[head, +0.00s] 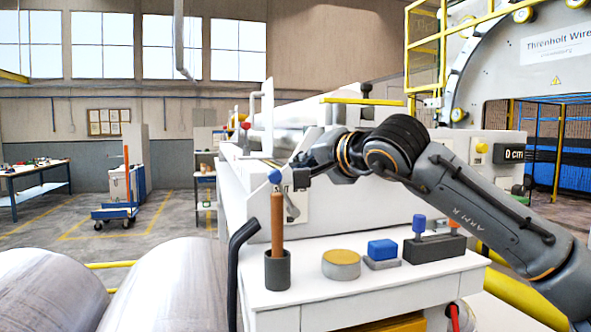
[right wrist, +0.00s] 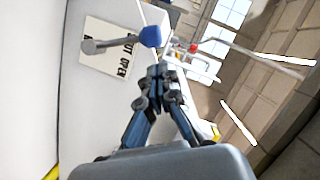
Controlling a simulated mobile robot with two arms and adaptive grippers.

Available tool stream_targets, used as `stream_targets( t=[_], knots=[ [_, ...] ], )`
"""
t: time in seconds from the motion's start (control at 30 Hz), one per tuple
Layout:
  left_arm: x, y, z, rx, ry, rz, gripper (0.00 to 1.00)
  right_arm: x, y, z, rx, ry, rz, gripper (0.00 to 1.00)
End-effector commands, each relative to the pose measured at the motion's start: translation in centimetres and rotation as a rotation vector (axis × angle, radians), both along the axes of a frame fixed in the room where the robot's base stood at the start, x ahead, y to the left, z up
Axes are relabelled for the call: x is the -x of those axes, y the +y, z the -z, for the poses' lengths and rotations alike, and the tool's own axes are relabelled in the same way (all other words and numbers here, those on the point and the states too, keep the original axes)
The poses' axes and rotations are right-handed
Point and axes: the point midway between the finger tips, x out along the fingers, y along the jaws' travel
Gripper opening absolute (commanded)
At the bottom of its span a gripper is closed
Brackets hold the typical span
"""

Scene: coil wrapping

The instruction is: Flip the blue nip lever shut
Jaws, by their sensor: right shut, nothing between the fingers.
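The nip lever has a round blue knob (head: 274,176) on a grey shaft. It tilts up and to the left from its pivot on the white machine's end face. The right wrist view shows the blue knob (right wrist: 150,36) just beyond the fingertips, its shaft running left across a label that reads OPEN at one end. My right gripper (right wrist: 158,70) is shut and empty. In the head view this gripper (head: 291,166) is close beside the knob, partly hidden by dark arm links. I cannot tell whether it touches the knob. My left gripper is not in view.
Below the lever, a white shelf (head: 335,296) carries a dark cup with a brown rod (head: 277,225), a yellow-topped round tin (head: 341,263), a blue block (head: 382,249) and a dark block with a blue knob (head: 433,247). Large metal rolls (head: 170,290) lie front left.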

Motion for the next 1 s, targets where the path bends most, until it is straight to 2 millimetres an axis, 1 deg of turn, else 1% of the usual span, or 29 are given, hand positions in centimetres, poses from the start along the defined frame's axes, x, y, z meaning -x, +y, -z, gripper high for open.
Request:
stream_targets(
  t=[0.03, 0.07, 0.1, 0.2, 0.3, 0.43, 0.5, 0.63, 1.0],
  knots=[
    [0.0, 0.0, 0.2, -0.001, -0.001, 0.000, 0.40, 0.5, -0.6, -0.5, 0.000, -0.004, 0.000, 0.00],
    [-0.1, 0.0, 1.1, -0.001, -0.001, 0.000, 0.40, 1.2, -1.0, -0.1, 0.000, -0.005, -0.001, 0.00],
    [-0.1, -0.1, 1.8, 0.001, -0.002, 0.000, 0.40, 2.1, -1.6, -0.3, -0.001, -0.006, -0.001, 0.00],
    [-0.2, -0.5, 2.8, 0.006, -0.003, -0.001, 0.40, 4.0, -2.9, -0.7, -0.001, -0.005, 0.001, 0.00],
    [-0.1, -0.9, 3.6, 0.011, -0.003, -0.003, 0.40, 5.7, -4.0, -1.1, -0.001, -0.005, 0.000, 0.00],
    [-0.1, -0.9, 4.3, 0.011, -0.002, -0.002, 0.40, 7.3, -5.0, -1.6, 0.000, -0.004, 0.000, 0.00],
    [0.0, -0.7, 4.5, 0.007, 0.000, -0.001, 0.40, 7.9, -5.4, -1.8, 0.000, -0.002, -0.001, 0.00],
    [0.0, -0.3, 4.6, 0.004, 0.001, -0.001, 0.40, 8.3, -5.7, -2.0, 0.000, -0.001, -0.001, 0.00],
    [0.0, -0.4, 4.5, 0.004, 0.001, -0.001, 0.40, 8.4, -5.7, -2.1, 0.000, -0.001, -0.002, 0.00]
  ],
)
